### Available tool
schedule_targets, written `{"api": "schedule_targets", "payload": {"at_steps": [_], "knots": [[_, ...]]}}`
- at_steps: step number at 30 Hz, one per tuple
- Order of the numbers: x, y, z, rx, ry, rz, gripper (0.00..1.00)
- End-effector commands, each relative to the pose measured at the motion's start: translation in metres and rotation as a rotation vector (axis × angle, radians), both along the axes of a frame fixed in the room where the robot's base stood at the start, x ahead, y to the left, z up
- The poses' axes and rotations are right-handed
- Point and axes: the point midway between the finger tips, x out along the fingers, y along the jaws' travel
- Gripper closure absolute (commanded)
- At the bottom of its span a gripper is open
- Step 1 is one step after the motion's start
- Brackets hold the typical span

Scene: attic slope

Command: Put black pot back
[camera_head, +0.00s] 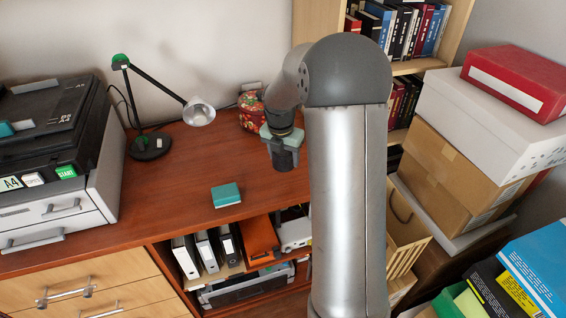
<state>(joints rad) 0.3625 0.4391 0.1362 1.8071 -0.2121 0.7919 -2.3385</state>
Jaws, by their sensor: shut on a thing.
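The black pot (285,158) is a dark cylinder under my gripper (282,138), to the right of the desk's middle. My gripper points down and is shut on the pot's upper part. The pot looks upright. I cannot tell whether its base touches the desk (180,190) or hangs just above it. My arm hides the desk to the right of the pot.
A teal box (226,195) lies near the desk's front edge. A desk lamp (150,145) and a printer (50,160) stand to the left. Stacked boxes (455,165) rise at right. The desk's middle is clear.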

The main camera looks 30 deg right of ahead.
Motion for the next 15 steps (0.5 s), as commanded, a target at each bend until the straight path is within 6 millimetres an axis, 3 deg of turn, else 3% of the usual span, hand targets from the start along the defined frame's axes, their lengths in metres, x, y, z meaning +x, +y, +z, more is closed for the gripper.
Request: {"api": "schedule_targets", "payload": {"at_steps": [10,15], "knots": [[0.017,-0.005,-0.021,0.0,0.0,0.0,0.69],[0.015,-0.004,-0.045,0.0,0.002,0.001,0.69]]}}
